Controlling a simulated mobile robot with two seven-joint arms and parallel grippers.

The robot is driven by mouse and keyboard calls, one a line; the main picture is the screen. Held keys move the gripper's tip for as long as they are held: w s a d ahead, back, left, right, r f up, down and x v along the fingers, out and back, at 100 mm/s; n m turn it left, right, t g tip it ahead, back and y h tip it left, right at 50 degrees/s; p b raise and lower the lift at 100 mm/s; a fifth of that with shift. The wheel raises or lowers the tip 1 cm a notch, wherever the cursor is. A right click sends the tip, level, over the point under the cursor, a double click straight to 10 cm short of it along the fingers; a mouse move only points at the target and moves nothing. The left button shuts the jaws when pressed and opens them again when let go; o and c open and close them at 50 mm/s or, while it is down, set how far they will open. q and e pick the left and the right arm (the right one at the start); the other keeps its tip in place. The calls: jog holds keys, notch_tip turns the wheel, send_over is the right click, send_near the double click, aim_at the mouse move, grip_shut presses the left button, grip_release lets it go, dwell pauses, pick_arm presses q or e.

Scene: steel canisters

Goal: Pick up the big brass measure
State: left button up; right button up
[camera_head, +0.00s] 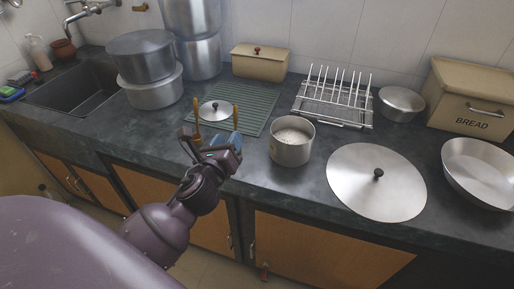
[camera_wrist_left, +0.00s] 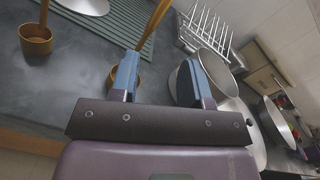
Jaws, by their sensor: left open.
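Two brass measures with long upright handles stand on the dark counter. In the left wrist view one measure's cup (camera_wrist_left: 36,39) is clear at the upper left. I cannot tell which is bigger. My left gripper is open, its fingers apart. My right gripper is not in view.
A large flat lid (camera_head: 376,182) lies farther right, near a wide pan (camera_head: 480,172). A ribbed green mat (camera_head: 252,104) with a small lid (camera_head: 216,110) and a white rack (camera_head: 335,98) are behind.

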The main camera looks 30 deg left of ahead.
aim_at(235, 121)
pick_arm(q)
jog(key=m, duration=0.4)
jog(key=shift+a+y, duration=0.15)
jog(key=shift+y, duration=0.15)
jog(key=shift+w, duration=0.15)
jog(key=x, duration=0.4)
jog(key=shift+w+a+b, duration=0.15)
jog(key=shift+w+b, duration=0.1)
jog(key=shift+b, duration=0.05)
jog(key=shift+w+a, duration=0.25)
jog(key=shift+w, duration=0.4)
jog(key=x, duration=0.1)
jog(key=b+x, duration=0.1)
jog(key=x, duration=0.1)
jog(key=shift+a+f, duration=0.25)
jog(key=shift+w+a+r, duration=0.1)
jog(key=shift+w+a, duration=0.1)
jog(key=shift+w, duration=0.45)
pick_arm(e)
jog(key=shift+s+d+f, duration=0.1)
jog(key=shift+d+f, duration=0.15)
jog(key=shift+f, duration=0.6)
